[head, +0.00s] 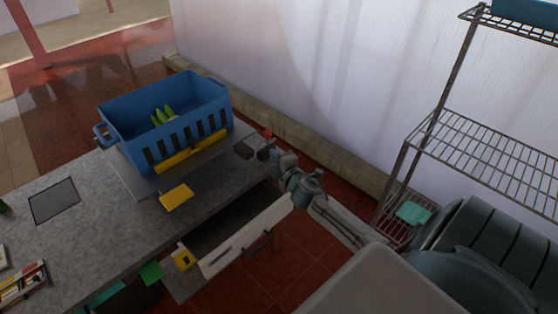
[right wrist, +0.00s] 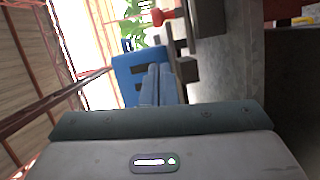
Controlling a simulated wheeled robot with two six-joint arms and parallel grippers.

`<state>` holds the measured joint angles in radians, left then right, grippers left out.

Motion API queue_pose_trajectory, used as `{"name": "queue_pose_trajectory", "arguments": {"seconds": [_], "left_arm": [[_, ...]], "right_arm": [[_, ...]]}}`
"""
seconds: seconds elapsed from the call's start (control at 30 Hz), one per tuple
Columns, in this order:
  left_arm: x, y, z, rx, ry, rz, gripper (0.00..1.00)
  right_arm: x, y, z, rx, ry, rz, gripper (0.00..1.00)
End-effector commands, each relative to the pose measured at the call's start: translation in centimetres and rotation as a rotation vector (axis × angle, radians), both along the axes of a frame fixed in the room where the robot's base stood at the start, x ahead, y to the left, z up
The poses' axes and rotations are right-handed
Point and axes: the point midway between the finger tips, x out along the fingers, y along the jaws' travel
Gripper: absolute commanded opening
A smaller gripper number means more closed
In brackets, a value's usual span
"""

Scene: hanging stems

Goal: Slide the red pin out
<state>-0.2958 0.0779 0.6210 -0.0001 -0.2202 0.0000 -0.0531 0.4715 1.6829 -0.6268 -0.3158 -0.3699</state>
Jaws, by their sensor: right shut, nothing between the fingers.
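The red pin (head: 267,133) shows as a small red knob at the counter's far right corner, by dark blocks (head: 243,151). In the right wrist view the red knob (right wrist: 162,16) is near the top, with a pale shaft below it beside a dark block (right wrist: 210,30). My right gripper (head: 278,156) is just to the right of the blocks, below the red knob in the picture. Its fingers (right wrist: 158,70) are shut together with nothing between them, apart from the pin in the wrist picture. My left gripper is not in view.
A blue crate (head: 125,148) holding green and yellow produce stands on the grey counter (head: 90,225). A yellow bar (head: 190,155) lies along its front. An open drawer (head: 245,240) juts out below my right gripper. A wire shelf (head: 490,165) stands at right.

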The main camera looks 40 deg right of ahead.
Motion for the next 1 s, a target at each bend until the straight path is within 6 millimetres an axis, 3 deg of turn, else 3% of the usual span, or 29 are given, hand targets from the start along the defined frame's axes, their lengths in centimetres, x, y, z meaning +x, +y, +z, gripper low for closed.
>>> {"name": "queue_pose_trajectory", "arguments": {"seconds": [0.1, 0.3, 0.9, 1.0], "left_arm": [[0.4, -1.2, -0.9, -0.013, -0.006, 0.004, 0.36], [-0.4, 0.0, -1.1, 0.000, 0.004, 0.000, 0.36], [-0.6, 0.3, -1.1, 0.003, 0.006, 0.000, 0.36], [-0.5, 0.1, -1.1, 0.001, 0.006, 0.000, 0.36]], "right_arm": [[-1.7, 0.4, -0.1, -0.002, 0.000, 0.002, 0.00], [-2.9, 0.7, 0.3, 0.000, 0.000, 0.001, 0.00], [-3.0, 0.8, 0.3, 0.003, 0.000, -0.001, 0.00], [-3.8, 1.2, -0.1, 0.047, 0.012, -0.023, 0.00]]}}
